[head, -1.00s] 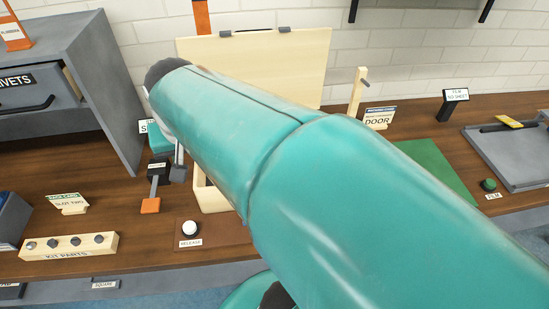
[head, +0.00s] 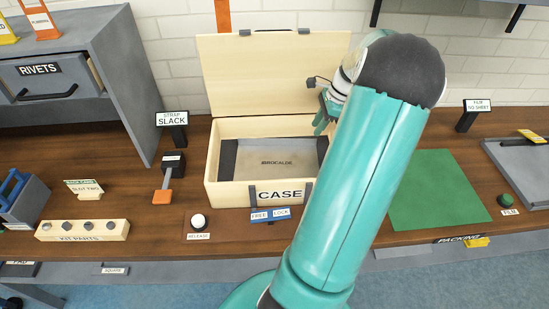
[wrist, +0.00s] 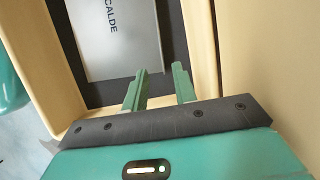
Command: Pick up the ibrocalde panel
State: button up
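The ibrocalde panel (head: 262,165) is a flat grey plate with its name printed on it. It lies inside the open wooden case (head: 220,192), with dark strips beside it. In the wrist view the panel (wrist: 108,50) shows partly, with the letters "CALDE". My gripper (head: 321,122) is over the right back part of the case. In the wrist view my gripper (wrist: 160,84) has its two green fingers apart with nothing between them, pointing toward the case interior beside the panel.
The raised lid (head: 265,72) stands behind the case. A blue free/lock slide (head: 270,215) and a white release button (head: 198,220) are in front. A strap slack lever (head: 168,175) is at the left. A green mat (head: 440,190) lies at the right.

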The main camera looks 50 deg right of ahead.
jog(key=shift+s+d+f+m, duration=0.4)
jog(key=shift+s+d, duration=0.1)
jog(key=w+a, duration=0.2)
jog(key=w, duration=0.1)
jog(key=w+a, duration=0.4)
jog(key=w, duration=0.1)
jog(key=shift+w+a, duration=0.25)
jog(key=shift+w, duration=0.1)
jog(key=x, duration=0.5)
jog(key=shift+w+a, duration=0.25)
jog(key=shift+w, duration=0.15)
jog(key=shift+r, duration=0.1)
grip_shut()
